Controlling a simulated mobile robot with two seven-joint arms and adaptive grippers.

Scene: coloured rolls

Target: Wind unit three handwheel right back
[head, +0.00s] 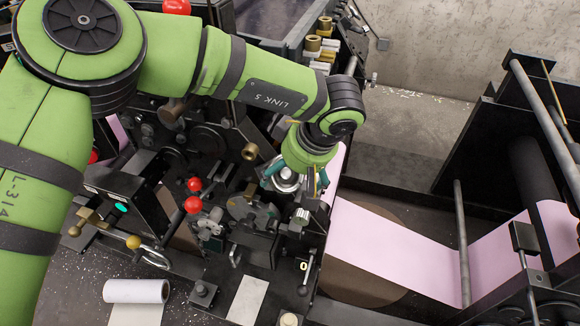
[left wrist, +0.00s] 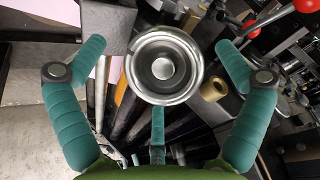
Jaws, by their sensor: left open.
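A round silver metal handwheel (left wrist: 165,65) with a raised rim and central hub faces the camera in the left wrist view. In the head view it shows only partly, as a bright metal round (head: 285,180) under my left gripper. I cannot read a unit number on it. My left gripper (head: 296,184) has teal fingers and is open around the handwheel, pointing down. In the left wrist view its fingers stand to the left, right and below the wheel, with gaps at both sides. My right gripper is not in view.
A pink web (head: 390,245) runs to a black frame at the right. A white roll (head: 136,291) lies at the lower left. Dark machine blocks crowd the gripper.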

